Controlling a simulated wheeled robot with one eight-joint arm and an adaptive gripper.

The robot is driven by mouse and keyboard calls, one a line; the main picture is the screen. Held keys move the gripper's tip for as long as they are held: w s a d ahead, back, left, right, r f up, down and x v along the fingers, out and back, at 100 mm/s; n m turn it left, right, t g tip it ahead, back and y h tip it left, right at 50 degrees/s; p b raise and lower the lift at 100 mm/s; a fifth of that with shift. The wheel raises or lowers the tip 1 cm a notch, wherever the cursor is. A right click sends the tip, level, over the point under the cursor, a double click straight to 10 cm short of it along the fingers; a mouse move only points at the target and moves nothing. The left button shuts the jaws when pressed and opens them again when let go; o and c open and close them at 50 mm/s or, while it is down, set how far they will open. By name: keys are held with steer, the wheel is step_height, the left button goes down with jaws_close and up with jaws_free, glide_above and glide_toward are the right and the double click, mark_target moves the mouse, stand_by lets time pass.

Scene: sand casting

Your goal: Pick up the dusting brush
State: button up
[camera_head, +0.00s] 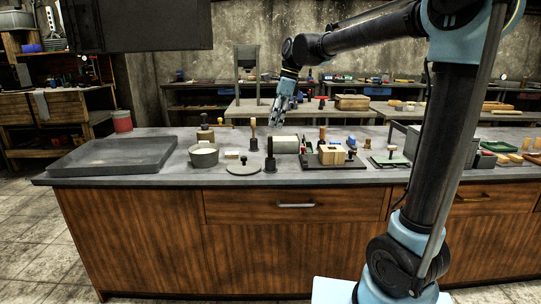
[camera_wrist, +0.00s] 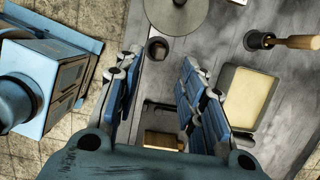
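I cannot tell for sure which tool is the dusting brush. One candidate is an upright tool with a pale wooden handle (camera_head: 253,132) and a dark round base; it also shows at the right of the wrist view (camera_wrist: 288,42). Another is a dark upright tool (camera_head: 270,157) near the bench front, seen from above as a dark round shape (camera_wrist: 157,48) in the wrist view. My gripper (camera_head: 281,118) hangs above the bench, behind and right of these tools, fingers pointing down. In the wrist view my gripper (camera_wrist: 160,88) is open and empty, its fingers apart.
A wide grey tray (camera_head: 115,155), a grey pot (camera_head: 204,155) and a flat disc (camera_head: 243,169) stand to the left. A pale rectangular box (camera_head: 286,145) lies below my gripper. A wooden block (camera_head: 331,154) stands on a dark board to the right. Several small tools crowd around it.

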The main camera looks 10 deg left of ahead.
mark_target(268, 157)
steer(key=x, duration=1.3)
steer(key=shift+w+d, duration=0.1)
steer(key=shift+d, duration=0.05)
jaws_close()
